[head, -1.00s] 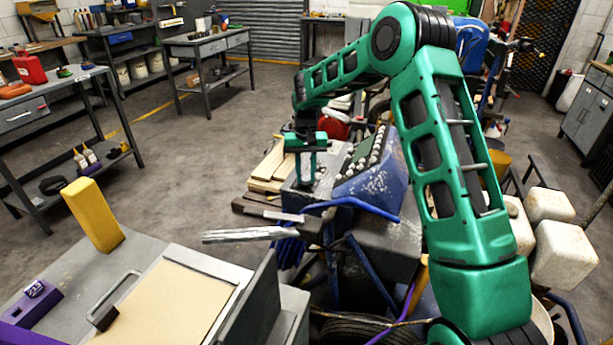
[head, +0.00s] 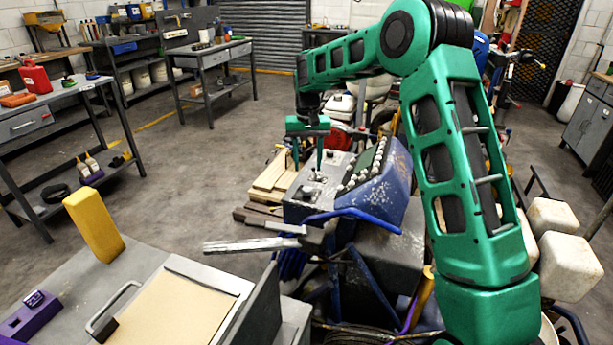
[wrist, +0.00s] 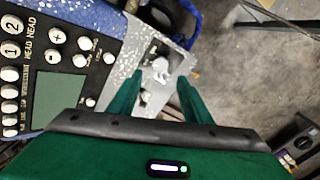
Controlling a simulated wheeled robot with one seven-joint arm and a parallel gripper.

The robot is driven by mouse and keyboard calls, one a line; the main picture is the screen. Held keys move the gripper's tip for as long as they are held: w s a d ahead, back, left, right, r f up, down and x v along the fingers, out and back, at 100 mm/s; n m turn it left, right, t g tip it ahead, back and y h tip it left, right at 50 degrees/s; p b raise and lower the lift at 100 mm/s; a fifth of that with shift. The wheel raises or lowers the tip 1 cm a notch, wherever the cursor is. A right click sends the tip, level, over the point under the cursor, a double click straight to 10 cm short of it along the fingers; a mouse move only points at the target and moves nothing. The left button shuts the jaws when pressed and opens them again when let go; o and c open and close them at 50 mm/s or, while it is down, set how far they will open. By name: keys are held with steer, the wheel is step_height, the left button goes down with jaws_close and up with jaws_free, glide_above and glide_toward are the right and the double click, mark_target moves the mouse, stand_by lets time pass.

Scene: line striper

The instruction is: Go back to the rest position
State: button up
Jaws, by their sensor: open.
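My gripper (head: 308,150) is green and hangs with its fingers pointing down, above the grey top of the line striper's control box (head: 312,192). Its fingers are apart with nothing between them. In the wrist view my gripper (wrist: 155,95) shows both fingers spread, with a pale knob or switch (wrist: 160,66) on the grey panel seen beyond the gap. The blue control panel (head: 372,165) with several white buttons stands just to the right of the gripper. In the wrist view this panel (wrist: 60,85) shows a grey-green screen and number buttons at the left.
A blue bar (head: 352,214) and a grey handle (head: 252,245) stick out at the striper's front. Wooden boards (head: 272,172) lie to its left. A yellow block (head: 94,224) stands on the near grey surface. Open floor lies left of the striper.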

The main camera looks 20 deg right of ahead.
steer(key=shift+r, duration=0.9)
steer(key=s+d+r+m+h, duration=0.1)
steer(key=s+d+r, duration=0.4)
steer(key=s+d, duration=0.45)
steer(key=s+d+r+m, duration=0.1)
steer(key=s+d+r, duration=0.4)
steer(key=s, duration=0.8)
steer(key=s+d+f+m, duration=0.1)
steer(key=s+f, duration=0.1)
steer(key=s, duration=1.1)
steer(key=s+d+f+y, duration=0.1)
steer(key=s+d+f, duration=0.1)
steer(key=s, duration=1.2)
steer(key=shift+s+f+m, duration=0.3)
steer(key=shift+f+m, duration=0.1)
steer(key=shift+f, duration=0.35)
